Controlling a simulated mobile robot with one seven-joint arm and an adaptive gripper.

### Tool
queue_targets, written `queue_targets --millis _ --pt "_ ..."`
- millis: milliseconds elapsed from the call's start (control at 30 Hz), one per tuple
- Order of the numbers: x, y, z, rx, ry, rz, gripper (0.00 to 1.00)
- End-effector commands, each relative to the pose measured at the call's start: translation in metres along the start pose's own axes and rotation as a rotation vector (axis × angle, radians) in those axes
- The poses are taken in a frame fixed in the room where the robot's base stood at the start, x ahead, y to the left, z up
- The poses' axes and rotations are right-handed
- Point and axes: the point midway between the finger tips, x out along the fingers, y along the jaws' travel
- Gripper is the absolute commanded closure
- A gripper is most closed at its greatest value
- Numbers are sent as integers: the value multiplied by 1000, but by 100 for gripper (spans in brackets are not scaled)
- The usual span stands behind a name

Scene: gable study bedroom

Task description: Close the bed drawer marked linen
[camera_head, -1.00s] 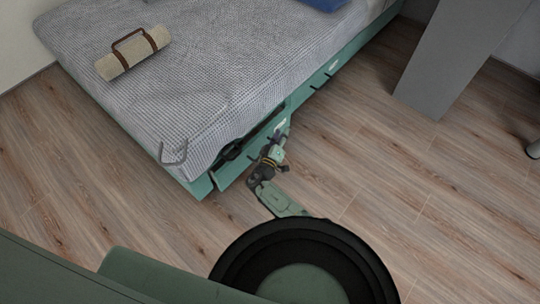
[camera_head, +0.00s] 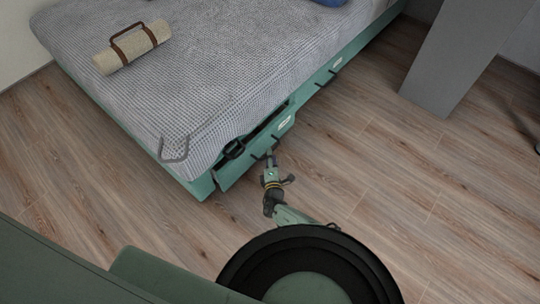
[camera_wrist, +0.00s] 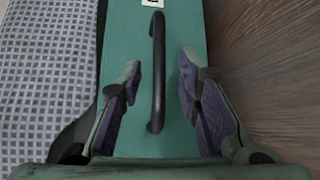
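A teal bed drawer (camera_head: 240,166) stands pulled out from the side of the bed, with a dark gap behind its front panel. A small white label (camera_head: 285,123) is on the front; its writing is too small to read. In the wrist view, the drawer front (camera_wrist: 150,146) fills the middle, with a black bar handle (camera_wrist: 157,72) and part of a label (camera_wrist: 152,3). My gripper (camera_head: 271,157) is at the outer side of the drawer front. In the wrist view, its open fingers (camera_wrist: 160,85) are on either side of the handle, apart from it.
The bed (camera_head: 215,75) has a grey checked cover, with a rolled mat (camera_head: 125,50) on it. A second drawer front with a label (camera_head: 337,62) lies farther along the bed side, seemingly flush. A grey panel (camera_head: 450,60) stands at right. Wooden floor (camera_head: 380,170) is clear between.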

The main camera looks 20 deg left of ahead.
Motion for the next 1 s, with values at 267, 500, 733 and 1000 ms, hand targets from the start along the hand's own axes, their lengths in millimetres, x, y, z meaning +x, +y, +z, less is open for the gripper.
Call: queue_targets --millis 267,500,733,1000 --pt "25 0 0 1 1 1 69" --pt "27 1 0 3 -1 0 69" --pt "27 1 0 2 -1 0 80" --pt "27 1 0 2 -1 0 98"
